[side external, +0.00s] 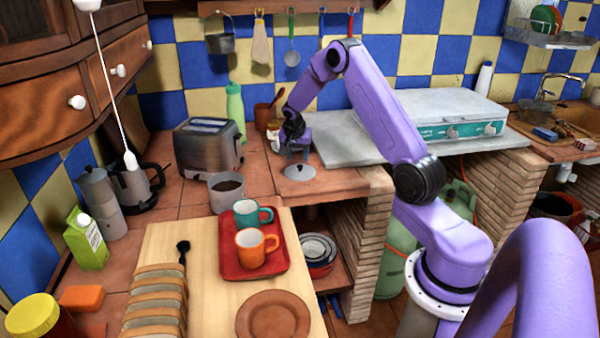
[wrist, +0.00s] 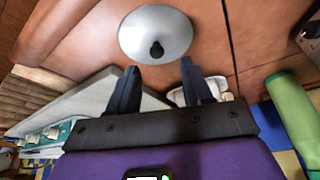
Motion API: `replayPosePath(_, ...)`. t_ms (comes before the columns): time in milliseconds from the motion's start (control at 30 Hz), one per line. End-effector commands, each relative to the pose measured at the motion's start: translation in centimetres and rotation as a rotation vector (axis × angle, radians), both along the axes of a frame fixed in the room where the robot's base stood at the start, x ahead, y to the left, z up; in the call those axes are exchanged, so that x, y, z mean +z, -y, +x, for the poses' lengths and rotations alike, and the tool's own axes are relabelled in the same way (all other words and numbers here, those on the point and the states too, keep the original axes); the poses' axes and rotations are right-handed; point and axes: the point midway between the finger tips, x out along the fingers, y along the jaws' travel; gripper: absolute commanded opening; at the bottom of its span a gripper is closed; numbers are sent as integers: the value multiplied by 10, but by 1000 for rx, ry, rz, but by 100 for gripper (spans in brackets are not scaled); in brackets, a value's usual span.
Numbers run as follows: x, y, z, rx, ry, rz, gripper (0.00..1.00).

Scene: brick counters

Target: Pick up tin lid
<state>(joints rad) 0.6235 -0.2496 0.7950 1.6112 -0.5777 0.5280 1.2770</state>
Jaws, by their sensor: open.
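The tin lid (side external: 300,172) is a round, shiny grey disc with a small dark knob. It lies flat on the tiled counter, to the right of the open pot. In the wrist view the lid (wrist: 155,34) lies beyond my fingertips, with its knob facing the camera. My gripper (side external: 290,143) is behind and above the lid in the side view, apart from it. In the wrist view my gripper (wrist: 160,68) has its two dark fingers spread with nothing between them.
A dark-filled pot (side external: 226,190) and a toaster (side external: 207,146) stand left of the lid. A red tray (side external: 275,263) with two mugs is nearer. A stove (side external: 430,115) is to the right. A green bottle (side external: 235,106) stands behind. The counter's edge lies right of the lid.

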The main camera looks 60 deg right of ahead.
Motion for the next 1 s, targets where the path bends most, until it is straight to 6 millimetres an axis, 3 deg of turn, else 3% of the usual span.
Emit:
replayPosePath(400,-44,17,3,1,-2,0,50)
replayPosePath(733,-48,19,4,0,0,0,50)
replayPosePath(900,-48,19,4,0,-1,0,0)
replayPosePath(1000,-48,19,4,0,-1,0,0)
